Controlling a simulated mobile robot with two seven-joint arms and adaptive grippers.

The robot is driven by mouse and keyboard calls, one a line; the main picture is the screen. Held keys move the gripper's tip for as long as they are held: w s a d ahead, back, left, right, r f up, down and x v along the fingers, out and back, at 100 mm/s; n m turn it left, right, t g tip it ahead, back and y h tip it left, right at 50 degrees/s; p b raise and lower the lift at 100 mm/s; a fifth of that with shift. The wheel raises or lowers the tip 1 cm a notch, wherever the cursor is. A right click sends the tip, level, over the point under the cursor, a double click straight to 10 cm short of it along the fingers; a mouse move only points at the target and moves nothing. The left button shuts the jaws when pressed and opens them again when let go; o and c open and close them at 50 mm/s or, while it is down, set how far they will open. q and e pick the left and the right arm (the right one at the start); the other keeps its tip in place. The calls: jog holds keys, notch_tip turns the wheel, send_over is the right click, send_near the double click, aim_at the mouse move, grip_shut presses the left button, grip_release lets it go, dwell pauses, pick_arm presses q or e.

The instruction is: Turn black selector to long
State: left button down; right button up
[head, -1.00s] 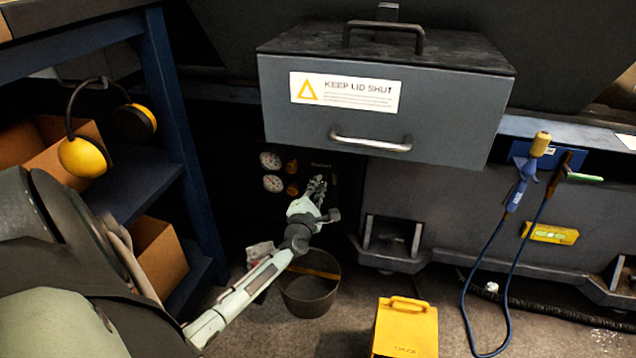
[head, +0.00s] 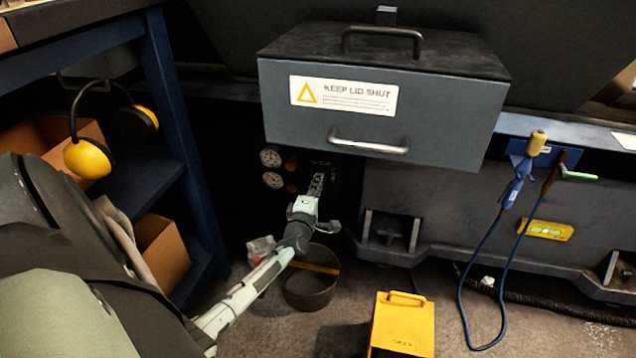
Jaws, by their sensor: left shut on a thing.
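My left gripper (head: 316,184) reaches up to the dark panel under the grey lidded box, to the right of two round gauges. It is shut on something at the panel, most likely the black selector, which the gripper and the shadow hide. The label text above it is too small to read, so I cannot tell where the selector points. My right gripper is not in the head view.
The grey box (head: 290,125) marked "KEEP LID SHUT" overhangs the panel, close above my left gripper. A dark bucket (head: 309,290) stands below my forearm. A blue shelf (head: 185,130) bounds the left side.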

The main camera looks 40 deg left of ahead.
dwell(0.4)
pick_arm(q)
jog(key=c, duration=1.6)
grip_release()
jog(key=shift+s, duration=0.1)
jog(key=v, duration=1.1)
jog(key=shift+s+d, duration=0.2)
jog(key=shift+s, duration=0.15)
